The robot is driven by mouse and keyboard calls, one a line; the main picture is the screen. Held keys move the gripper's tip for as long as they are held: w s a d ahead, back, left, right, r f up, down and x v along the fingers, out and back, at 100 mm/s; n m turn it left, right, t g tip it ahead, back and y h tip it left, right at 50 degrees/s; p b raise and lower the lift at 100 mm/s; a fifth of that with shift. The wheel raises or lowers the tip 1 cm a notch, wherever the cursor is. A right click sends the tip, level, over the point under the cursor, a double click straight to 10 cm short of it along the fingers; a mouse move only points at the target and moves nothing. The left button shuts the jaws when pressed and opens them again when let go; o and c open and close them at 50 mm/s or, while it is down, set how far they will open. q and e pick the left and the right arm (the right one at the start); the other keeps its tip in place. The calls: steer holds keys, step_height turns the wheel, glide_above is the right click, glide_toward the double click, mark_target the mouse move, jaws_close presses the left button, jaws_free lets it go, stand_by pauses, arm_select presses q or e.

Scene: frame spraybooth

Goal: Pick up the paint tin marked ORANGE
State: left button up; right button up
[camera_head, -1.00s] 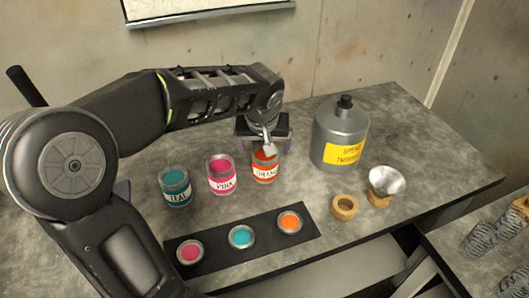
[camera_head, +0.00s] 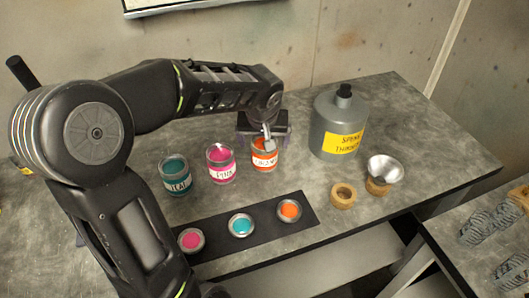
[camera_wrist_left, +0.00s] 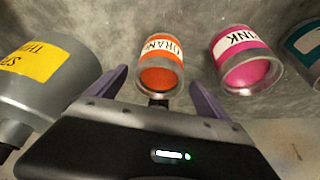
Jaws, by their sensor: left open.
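The paint tin marked ORANGE (camera_head: 265,161) stands upright on the grey table, at the right end of a row of tins. It also shows in the left wrist view (camera_wrist_left: 161,72), its label towards the top. My left gripper (camera_head: 264,134) is at the back of this tin, partly overlapping it in the head view. In the left wrist view the fingers of the left gripper (camera_wrist_left: 158,82) are spread wide, with the orange tin lying between and just beyond their tips. No grip on it shows. My right gripper is not in view.
The PINK tin (camera_head: 221,165) and TEAL tin (camera_head: 175,177) stand left of the orange one. A large grey thinner can (camera_head: 328,110) stands to the right. A dark strip (camera_head: 264,227) with three paint-coloured discs lies in front. A wooden ring (camera_head: 343,196) and metal funnel (camera_head: 384,169) are at right.

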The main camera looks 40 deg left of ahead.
arm_select(q)
steer(key=x, duration=0.4)
steer(key=shift+w+f+p, duration=0.2)
steer(key=shift+p, duration=0.2)
steer(key=shift+c, duration=0.5)
steer(key=shift+r, duration=0.1)
steer(key=c, duration=1.8)
